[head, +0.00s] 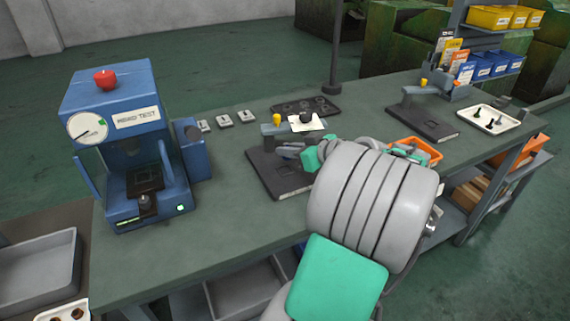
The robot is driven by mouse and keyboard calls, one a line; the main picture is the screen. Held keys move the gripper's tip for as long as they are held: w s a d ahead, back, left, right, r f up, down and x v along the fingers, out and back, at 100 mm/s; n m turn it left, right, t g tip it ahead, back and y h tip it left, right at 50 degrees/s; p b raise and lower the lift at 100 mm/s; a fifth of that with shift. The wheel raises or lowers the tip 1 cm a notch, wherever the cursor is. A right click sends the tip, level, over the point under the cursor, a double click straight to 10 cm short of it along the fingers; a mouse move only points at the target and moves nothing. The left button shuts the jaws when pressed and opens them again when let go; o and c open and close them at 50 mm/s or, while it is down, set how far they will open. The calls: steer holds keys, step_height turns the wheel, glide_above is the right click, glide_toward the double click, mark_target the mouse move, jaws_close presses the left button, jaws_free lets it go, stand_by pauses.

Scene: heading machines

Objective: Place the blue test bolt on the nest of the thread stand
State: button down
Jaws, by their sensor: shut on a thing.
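My gripper (290,151) is shut, low over a dark stand (268,178) with a grey upright and a yellow knob, in the middle of the bench. It holds a small thing, taken as the blue test bolt, whose colour and shape I cannot make out. A similar stand (433,127) with a yellow knob is farther right. No readable label shows which is the thread stand. My arm covers the right part of the nearer stand, and its nest is not clear. I cannot tell whether the held thing touches the stand.
A blue head test press (135,110) stands at the left. Small grey blocks (224,121), a dark holed plate (318,104) and a white card (298,124) lie behind the nearer stand. An orange tray (428,150) and a white tray (484,124) with small bolts are to the right.

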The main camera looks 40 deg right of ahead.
mark_target(286, 159)
steer(key=f, duration=0.4)
steer(key=shift+w+a, duration=0.25)
steer(key=shift+w, duration=0.1)
steer(key=c, duration=1.5)
jaws_free()
steer(key=shift+s, duration=0.1)
steer(key=v, duration=1.2)
